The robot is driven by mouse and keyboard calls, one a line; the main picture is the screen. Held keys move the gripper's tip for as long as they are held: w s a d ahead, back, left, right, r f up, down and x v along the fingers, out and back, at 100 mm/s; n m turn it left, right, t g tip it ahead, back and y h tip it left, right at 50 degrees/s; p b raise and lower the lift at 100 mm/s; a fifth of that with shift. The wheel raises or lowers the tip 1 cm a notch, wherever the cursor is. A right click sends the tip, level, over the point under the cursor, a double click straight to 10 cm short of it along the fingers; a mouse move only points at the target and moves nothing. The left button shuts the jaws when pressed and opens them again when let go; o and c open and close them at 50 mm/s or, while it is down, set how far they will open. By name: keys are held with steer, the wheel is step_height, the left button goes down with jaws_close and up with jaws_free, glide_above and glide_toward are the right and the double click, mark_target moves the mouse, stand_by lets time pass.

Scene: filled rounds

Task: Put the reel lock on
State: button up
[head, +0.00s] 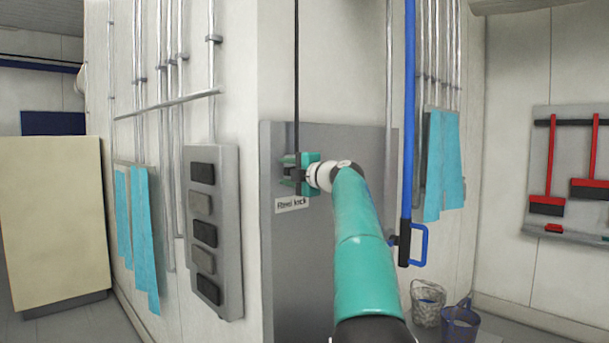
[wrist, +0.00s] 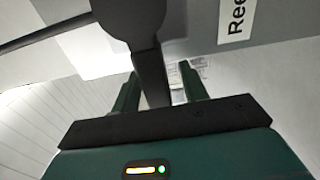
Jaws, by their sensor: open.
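A label reading "Reel lock" (head: 292,204) is on a grey panel (head: 330,260) at the wall corner. Part of the label also shows in the wrist view (wrist: 237,16). The reel lock shows in the wrist view as a dark round hub (wrist: 130,16) with a dark lever (wrist: 151,76). My gripper (head: 292,172) is at the panel just above the label and hides most of the lock in the head view. In the wrist view my gripper (wrist: 160,78) is open, its two green fingers on either side of the lever, with gaps visible. I cannot tell whether the lever's end touches the palm.
A thin dark line (head: 296,70) runs up from the lock. A grey box with several dark pads (head: 214,230) is on the left wall. A blue pole with a handle (head: 409,130) hangs right of my arm. Buckets (head: 460,322) stand on the floor at right.

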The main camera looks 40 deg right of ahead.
steer(key=s+d, duration=0.1)
steer(key=s, duration=1.2)
steer(key=shift+a, duration=0.1)
steer(key=s+a+f+m+g+y, duration=0.1)
steer(key=s+a+f+m+g, duration=0.15)
steer(key=a+f, duration=0.45)
steer(key=s+a+f+m+g, duration=0.1)
steer(key=a+f+m+g, duration=0.2)
steer(key=a, duration=0.8)
steer(key=s+a+f+m+g+y, duration=0.15)
steer(key=a+f+m, duration=0.3)
steer(key=a, duration=0.45)
steer(key=s+a+f+m+g+h, duration=0.2)
steer(key=s+a+f+m, duration=0.2)
steer(key=s+f, duration=0.6)
steer(key=s+a+f+m+g+h, duration=0.2)
steer(key=s+a+f+m+g, duration=0.1)
steer(key=s+a+f, duration=0.4)
steer(key=s+f+m, duration=0.1)
steer(key=s+f, duration=0.2)
steer(key=f, duration=0.1)
steer(key=shift+s+a+f+m, duration=0.3)
steer(key=shift+a+f+m, duration=0.1)
